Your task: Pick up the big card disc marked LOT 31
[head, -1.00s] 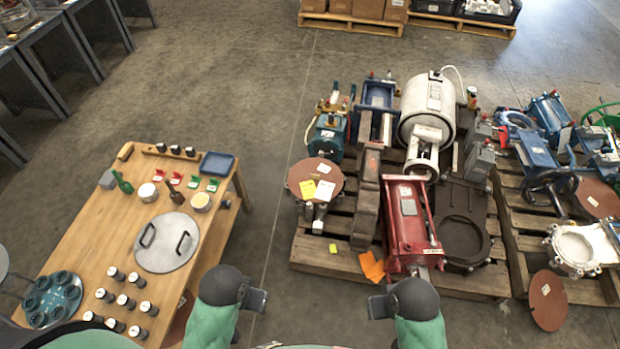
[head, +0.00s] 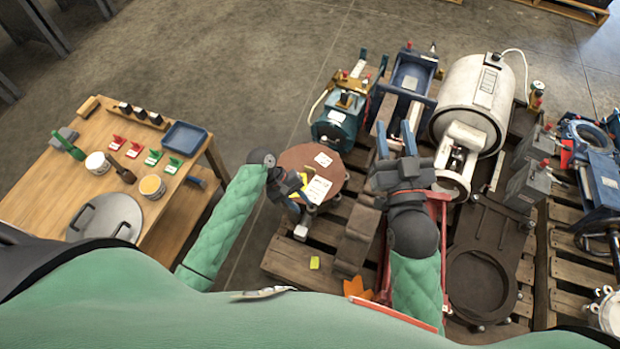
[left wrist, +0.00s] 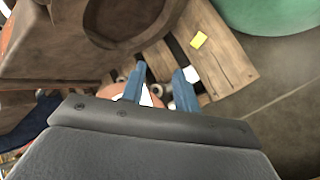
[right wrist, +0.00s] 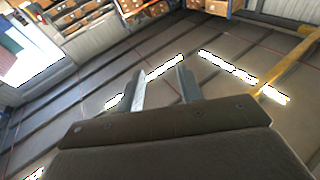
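A white drum (head: 470,95) is further right. A wooden table (head: 60,200) is at left, with bare floor (head: 240,60) between.

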